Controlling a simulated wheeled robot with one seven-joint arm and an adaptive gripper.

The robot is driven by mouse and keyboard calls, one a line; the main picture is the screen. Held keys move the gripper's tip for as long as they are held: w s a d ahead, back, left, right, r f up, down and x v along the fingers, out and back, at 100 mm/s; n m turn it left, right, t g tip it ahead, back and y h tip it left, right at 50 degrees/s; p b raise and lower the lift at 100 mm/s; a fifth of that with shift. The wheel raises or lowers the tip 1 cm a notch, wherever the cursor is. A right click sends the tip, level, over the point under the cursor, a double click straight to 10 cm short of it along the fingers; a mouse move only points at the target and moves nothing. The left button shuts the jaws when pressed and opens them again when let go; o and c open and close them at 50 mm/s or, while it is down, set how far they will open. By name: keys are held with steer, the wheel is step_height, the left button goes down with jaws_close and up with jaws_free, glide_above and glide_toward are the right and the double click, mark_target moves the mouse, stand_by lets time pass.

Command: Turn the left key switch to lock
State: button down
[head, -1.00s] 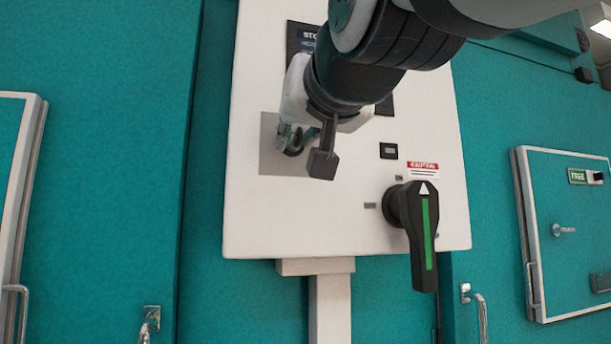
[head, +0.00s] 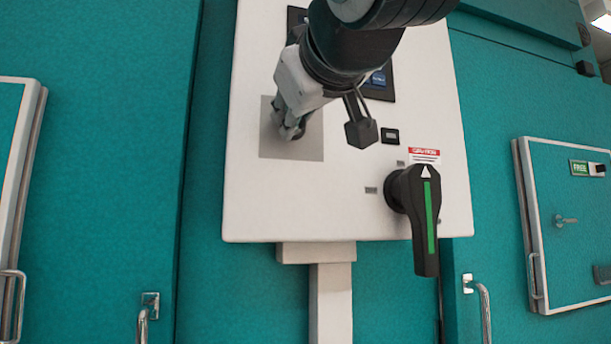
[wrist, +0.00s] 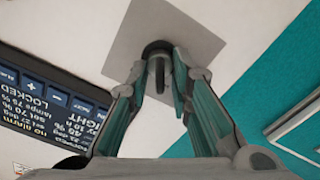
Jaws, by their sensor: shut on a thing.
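The key switch (wrist: 158,48) is a dark round lock with a grey key (wrist: 159,73), set on a square grey plate (wrist: 188,22). The same plate (head: 312,148) shows on the white panel in the head view. My gripper (wrist: 160,75) has its two fingers on either side of the key, shut on it. In the head view my gripper (head: 288,128) reaches the plate from above, tilted, and its fingers hide the lock and key. The key's exact angle against the panel is hard to tell.
A black rotary handle (head: 424,215) with a green stripe sticks out at the panel's lower right. A display (wrist: 45,105) beside the plate shows text including "LOCKED". Teal walls surround the panel (head: 262,205), with chamber doors at both sides.

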stand_by(0.4)
steer(key=c, duration=1.8)
jaws_free()
steer(key=shift+s, duration=0.1)
steer(key=v, duration=1.2)
